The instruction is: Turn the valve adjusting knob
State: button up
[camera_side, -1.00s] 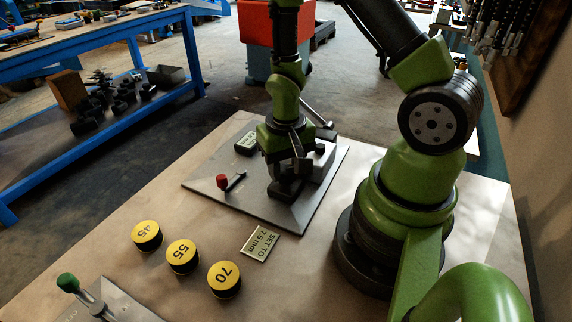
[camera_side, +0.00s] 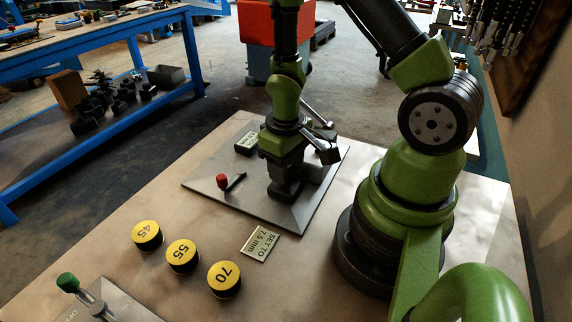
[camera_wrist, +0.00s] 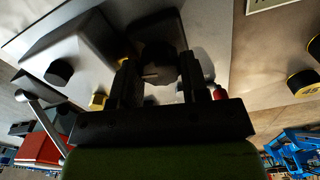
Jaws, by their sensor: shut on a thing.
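My gripper (camera_side: 284,180) points straight down over the grey metal plate (camera_side: 215,186). In the wrist view its two dark fingers (camera_wrist: 158,78) are on either side of a round black knob (camera_wrist: 158,62) with a light line on its face, and they are shut on it. The knob sits on a dark block on the plate. In the side view the fingers and my wrist hide most of the knob. A sign reading "SET TO 7.5 mm" (camera_side: 260,244) lies at the plate's near edge.
A red-tipped lever (camera_side: 222,181) stands left of my gripper on the plate. Yellow-topped discs marked 45 (camera_side: 146,235), 55 (camera_side: 182,256) and 70 (camera_side: 224,279) stand in front. A green-knobbed lever (camera_side: 68,283) is at the near left. A small display (camera_side: 247,143) lies behind.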

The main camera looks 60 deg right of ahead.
dwell(0.3)
jog(key=o, duration=0.6)
jog(key=shift+o, duration=0.2)
jog(key=shift+r, duration=0.1)
notch_tip(320, 180, up, 10)
jog(key=s+a+r+m+t+y, duration=0.1)
jog(key=s+a+r+t, duration=0.2)
jog(key=r, duration=0.5)
jog(key=s+a+r+m+t+y, duration=0.1)
jog(key=s+a+r+t, duration=0.3)
jog(key=r, duration=0.4)
jog(key=shift+a, duration=0.4)
